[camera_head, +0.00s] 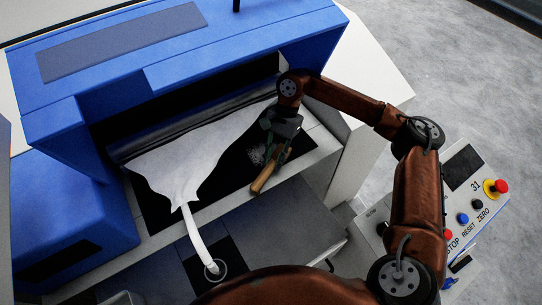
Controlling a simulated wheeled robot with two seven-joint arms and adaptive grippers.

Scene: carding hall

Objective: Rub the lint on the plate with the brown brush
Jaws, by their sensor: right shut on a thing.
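The brown brush (264,181) is in my right gripper (281,146), its wooden handle pointing down and left over the dark plate (225,182). The gripper is shut on the brush, and the gripper hides the brush's upper part. A patch of grey-white lint (257,155) lies on the plate just left of the gripper and brush. I cannot tell whether the bristles touch the plate. My left gripper is not in view.
A white fibre web (185,155) spreads left of the plate and narrows into a sliver (196,235) running down to a ring (215,268). The blue machine housing (130,50) rises behind. A control panel (470,200) with buttons stands at right.

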